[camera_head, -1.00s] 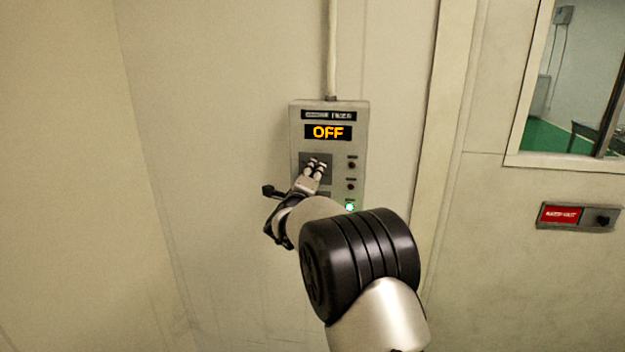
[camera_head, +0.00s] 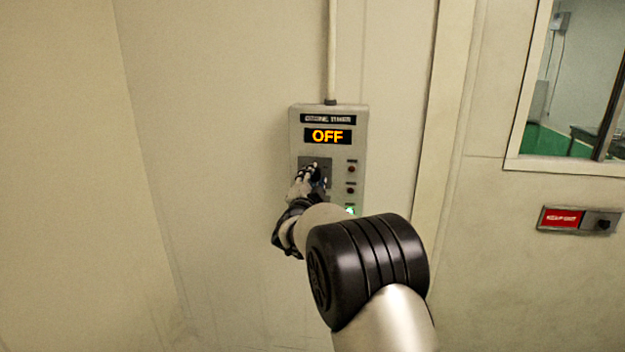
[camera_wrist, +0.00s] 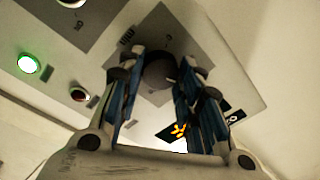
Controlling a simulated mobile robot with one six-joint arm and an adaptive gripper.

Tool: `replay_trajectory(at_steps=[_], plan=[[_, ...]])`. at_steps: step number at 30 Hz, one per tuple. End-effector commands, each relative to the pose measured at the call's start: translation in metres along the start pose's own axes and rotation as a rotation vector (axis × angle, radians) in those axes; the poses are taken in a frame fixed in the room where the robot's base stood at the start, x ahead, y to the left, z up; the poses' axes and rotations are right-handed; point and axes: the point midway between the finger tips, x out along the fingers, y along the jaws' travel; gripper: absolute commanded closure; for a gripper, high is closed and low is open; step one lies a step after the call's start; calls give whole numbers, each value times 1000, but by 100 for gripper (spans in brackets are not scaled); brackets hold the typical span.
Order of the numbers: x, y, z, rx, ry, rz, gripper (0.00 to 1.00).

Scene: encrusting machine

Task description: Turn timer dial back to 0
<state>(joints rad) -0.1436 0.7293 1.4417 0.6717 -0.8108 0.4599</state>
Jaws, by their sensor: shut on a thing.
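The timer box (camera_head: 338,117) is a grey panel on the wall, with an orange display (camera_head: 328,136) that reads OFF. Its dark dial plate (camera_head: 305,163) is partly covered by my gripper (camera_head: 313,170). In the wrist view the round dark timer dial (camera_wrist: 159,70) sits between the two fingers of my gripper (camera_wrist: 160,76). The fingers are shut on the dial. In the head view the dial itself is hidden behind the gripper. A green lamp (camera_wrist: 29,64) is lit on the panel.
Small round indicators (camera_head: 351,169) line the right side of the box. A conduit (camera_head: 332,50) runs up from its top. A red-labelled plate (camera_head: 561,217) is on the wall at the right, below a window (camera_head: 570,80). The wall left of the box is bare.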

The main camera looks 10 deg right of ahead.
Motion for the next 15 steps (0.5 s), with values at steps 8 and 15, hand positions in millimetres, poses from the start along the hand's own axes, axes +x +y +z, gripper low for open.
replay_trajectory(at_steps=[8,15], plan=[[0,0,-1,-263,-17,-13,91],[0,0,-2,-491,-30,-25,91]])
